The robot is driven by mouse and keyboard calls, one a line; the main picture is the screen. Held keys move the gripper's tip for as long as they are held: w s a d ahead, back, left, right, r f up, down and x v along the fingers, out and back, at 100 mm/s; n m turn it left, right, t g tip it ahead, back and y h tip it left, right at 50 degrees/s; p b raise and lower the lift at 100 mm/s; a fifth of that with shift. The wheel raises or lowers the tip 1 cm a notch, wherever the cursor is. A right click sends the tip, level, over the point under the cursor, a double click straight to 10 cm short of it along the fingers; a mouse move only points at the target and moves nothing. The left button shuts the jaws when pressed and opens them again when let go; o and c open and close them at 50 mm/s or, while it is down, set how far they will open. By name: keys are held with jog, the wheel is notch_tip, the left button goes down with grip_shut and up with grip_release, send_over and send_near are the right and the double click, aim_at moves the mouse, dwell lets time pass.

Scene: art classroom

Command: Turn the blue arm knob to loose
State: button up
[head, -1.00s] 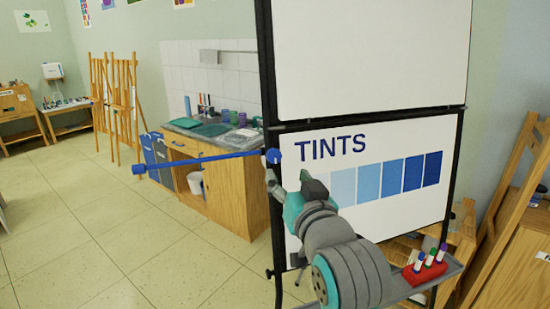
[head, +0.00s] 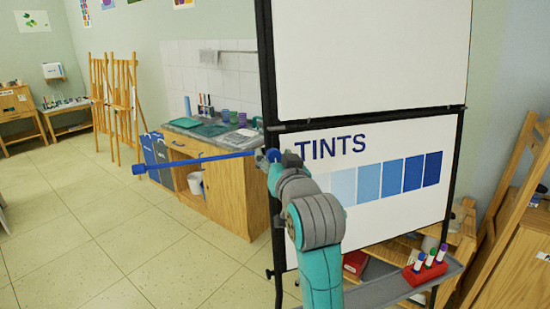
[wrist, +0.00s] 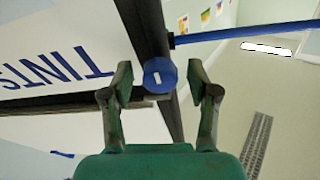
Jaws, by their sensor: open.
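The blue arm knob (wrist: 160,75) is a round disc with a short white mark on its face, mounted on the black frame of the board. In the head view the knob (head: 272,155) shows partly, at the left edge of the TINTS board. The blue arm (head: 195,161) runs left from there. My gripper (wrist: 159,82) is open, with one finger on either side of the knob and a visible gap on both sides. In the head view my gripper (head: 280,168) is close to the knob, its fingers hard to make out.
The TINTS board (head: 385,170) stands right behind my arm in a black frame. A tray (head: 395,290) with a red marker holder (head: 427,272) juts out at lower right. A wooden sink cabinet (head: 228,185) is behind at left. The floor at left is clear.

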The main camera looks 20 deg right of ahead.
grip_shut()
jog(key=shift+n, duration=0.3)
jog(key=n+y, duration=0.1)
jog(key=n, duration=0.2)
jog(key=n+y, duration=0.1)
jog(key=n, duration=0.2)
jog(key=shift+d, duration=0.1)
jog(key=n+y, duration=0.1)
jog(key=n, duration=0.6)
jog(key=shift+n+g+y, duration=0.3)
jog(key=shift+y, duration=0.1)
jog(key=n+g, duration=0.1)
jog(key=n, duration=0.5)
jog(key=shift+n+y, duration=0.3)
jog(key=shift+n, duration=0.1)
jog(key=n+g, duration=0.1)
jog(key=n, duration=0.4)
jog(key=shift+n, duration=0.3)
